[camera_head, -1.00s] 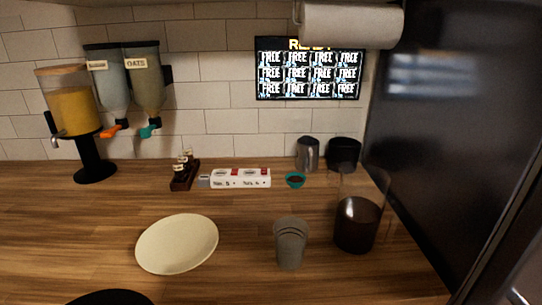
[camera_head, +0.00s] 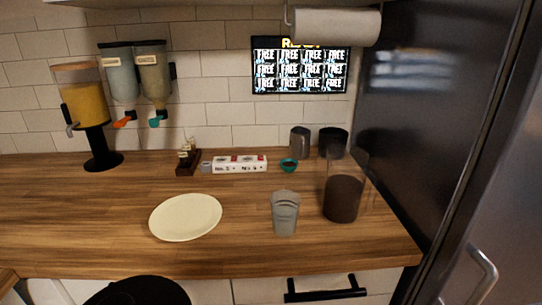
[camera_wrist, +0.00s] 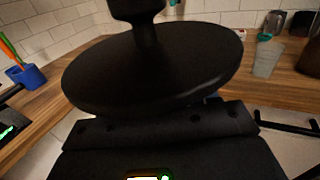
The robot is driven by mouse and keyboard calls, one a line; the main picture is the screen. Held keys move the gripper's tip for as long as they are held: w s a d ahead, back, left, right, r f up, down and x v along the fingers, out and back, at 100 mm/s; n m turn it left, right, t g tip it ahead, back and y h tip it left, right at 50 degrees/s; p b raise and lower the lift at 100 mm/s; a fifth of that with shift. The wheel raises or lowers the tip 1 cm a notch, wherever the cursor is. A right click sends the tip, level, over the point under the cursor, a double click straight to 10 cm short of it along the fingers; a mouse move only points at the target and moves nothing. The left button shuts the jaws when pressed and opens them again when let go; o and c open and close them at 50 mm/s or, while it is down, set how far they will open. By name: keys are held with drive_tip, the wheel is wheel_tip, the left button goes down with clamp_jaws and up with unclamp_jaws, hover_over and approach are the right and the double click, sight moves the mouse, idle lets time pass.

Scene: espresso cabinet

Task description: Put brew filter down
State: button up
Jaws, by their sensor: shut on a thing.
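A wide black disc with a short stem and knob (camera_wrist: 150,65) fills the middle of the wrist view, close in front of my gripper (camera_wrist: 160,120). It looks like the brew filter, held shut in my gripper; the fingertips are hidden. A black disc (camera_head: 138,290) also shows at the bottom of the head view, in front of the counter edge. A glass carafe with dark contents (camera_head: 342,198) stands open at the right of the counter (camera_head: 90,225). A grey cup (camera_head: 285,213) stands left of it.
A pale plate (camera_head: 186,217) lies left of the cup. Dispensers (camera_head: 84,105) are at the left, a dark fridge (camera_head: 425,120) at the right. The front left counter is clear.

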drive_tip(key=w+d+f+m+t+h, duration=0.1)
drive_tip(key=w+d+f+m+h, duration=0.15)
drive_tip(key=w+d+f, duration=0.45)
drive_tip(key=w+d+f+m+t+h, duration=0.1)
drive_tip(key=w+d+f+h, duration=0.2)
drive_tip(key=w+d+f, duration=0.5)
drive_tip(key=w+d+f+m+h, duration=0.15)
drive_tip(key=d+f, duration=0.25)
drive_tip(key=d, duration=0.6)
drive_tip(key=d+f+m+h, duration=0.1)
drive_tip(key=d+f+h, duration=0.15)
drive_tip(key=d, duration=0.75)
wheel_tip(320, 180, down, 12)
drive_tip(key=s, duration=0.3)
drive_tip(key=shift+r, duration=0.15)
drive_tip(key=shift+d+y, duration=0.1)
drive_tip(key=shift+y, duration=0.15)
